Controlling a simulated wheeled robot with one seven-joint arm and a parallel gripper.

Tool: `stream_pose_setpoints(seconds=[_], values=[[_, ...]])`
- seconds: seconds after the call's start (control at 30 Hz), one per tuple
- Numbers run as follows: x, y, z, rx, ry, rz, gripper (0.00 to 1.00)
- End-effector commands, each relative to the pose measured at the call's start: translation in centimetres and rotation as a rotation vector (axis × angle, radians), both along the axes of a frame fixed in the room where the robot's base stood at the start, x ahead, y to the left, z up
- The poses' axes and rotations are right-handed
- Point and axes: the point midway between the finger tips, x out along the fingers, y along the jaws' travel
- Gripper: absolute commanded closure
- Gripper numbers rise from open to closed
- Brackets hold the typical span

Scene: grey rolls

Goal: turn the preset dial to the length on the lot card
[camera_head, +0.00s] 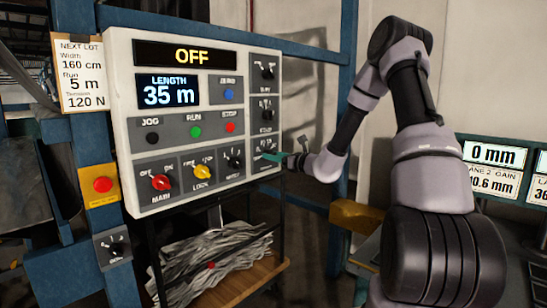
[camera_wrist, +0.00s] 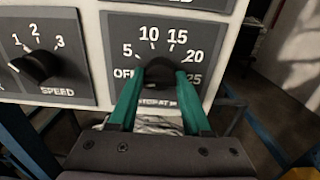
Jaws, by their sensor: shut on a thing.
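The lot card (camera_head: 82,75) at the left reads "NEXT LOT", width 160 cm, run 5 m, 120 N. The preset dial (camera_wrist: 160,67) is a black knob on a grey plate marked OFF, 5, 10, 15, 20, 25, with "STOP AT M" below. My gripper (camera_wrist: 161,78) has its two green fingers shut on this knob, one on each side. In the head view my gripper (camera_head: 277,157) reaches the panel's lower right corner. I cannot tell which mark the knob points to. The length display (camera_head: 168,91) reads 35 m, and the top display (camera_head: 191,56) reads OFF.
The speed dial (camera_wrist: 36,65) is just left of the preset dial. The red main knob (camera_head: 161,182) and yellow lock knob (camera_head: 202,172) are further left. A red button (camera_head: 102,184) is on the post. Grey material (camera_head: 208,262) lies below the panel.

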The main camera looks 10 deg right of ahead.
Motion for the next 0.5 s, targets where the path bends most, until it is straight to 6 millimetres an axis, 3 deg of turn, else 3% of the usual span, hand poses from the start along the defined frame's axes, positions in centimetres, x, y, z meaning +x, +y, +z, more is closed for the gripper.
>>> stream_pose_setpoints(seconds=[0.5], values=[[-0.03, 0.04, -0.01, 0.206, 0.151, 0.001, 1.00]])
